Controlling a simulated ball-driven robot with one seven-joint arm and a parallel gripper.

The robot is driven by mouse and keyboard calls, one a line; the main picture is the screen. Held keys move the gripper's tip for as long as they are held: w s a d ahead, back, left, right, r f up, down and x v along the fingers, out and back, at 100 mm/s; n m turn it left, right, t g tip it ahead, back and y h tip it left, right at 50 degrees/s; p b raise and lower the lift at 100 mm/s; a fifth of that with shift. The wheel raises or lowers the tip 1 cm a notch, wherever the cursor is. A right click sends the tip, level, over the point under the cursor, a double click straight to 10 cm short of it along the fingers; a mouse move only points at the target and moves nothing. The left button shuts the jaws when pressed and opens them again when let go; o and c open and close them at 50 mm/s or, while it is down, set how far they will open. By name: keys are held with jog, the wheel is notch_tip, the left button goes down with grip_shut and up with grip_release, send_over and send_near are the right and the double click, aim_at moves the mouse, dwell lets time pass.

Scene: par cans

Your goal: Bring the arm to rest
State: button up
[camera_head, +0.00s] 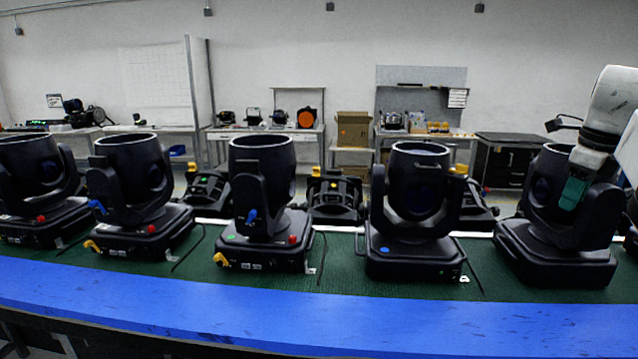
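My arm (612,100) shows at the right edge as a white link with a dark band, pointing down. At its lower end a teal part (574,192), which seems to belong to my gripper, is in front of the rightmost black par can (555,255). I cannot tell whether they touch. The fingers are not clear, so I cannot tell open from shut or whether anything is held.
A row of black par cans, including one in the middle (262,155) and one right of it (412,265), stands on a green mat (335,270). A blue table edge (300,320) runs along the front. Benches and cardboard boxes (353,130) stand behind.

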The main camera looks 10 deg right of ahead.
jog(key=s+d+f+m+g+h, duration=0.35)
jog(key=s+d+f+h, duration=0.35)
jog(key=s+d+f, duration=0.5)
jog(key=s+d+r+n+g+h, duration=0.25)
jog(key=s+d+h, duration=0.35)
jog(key=d+h, duration=0.35)
jog(key=w+a+n+t+y, duration=0.1)
jog(key=w+a+n+t, duration=0.4)
jog(key=a+n+t, duration=0.4)
jog(key=w+a+n+t+y, duration=0.1)
jog(key=w+a+n+t, duration=0.55)
jog(key=n+t, duration=0.5)
jog(key=a+f+n+y, duration=0.5)
jog(key=a+f+y, duration=0.1)
jog(key=a, duration=0.4)
jog(key=a+f+n+y, duration=0.4)
jog(key=a+f+y, duration=0.2)
jog(key=a, duration=0.3)
jog(key=s+a+f+n+g+y, duration=0.3)
jog(key=s+a+f+g, duration=0.5)
jog(key=s+a+f, duration=0.85)
jog(key=s+a+f+g, duration=0.1)
jog(key=s+f+g, duration=0.2)
jog(key=s, duration=0.5)
jog(key=s+a+f+g, duration=0.2)
jog(key=s+f+g, duration=0.1)
jog(key=s, duration=0.6)
jog(key=shift+s+a+g, duration=0.25)
jog(key=shift+a+g, duration=0.05)
jog(key=shift+g, duration=0.45)
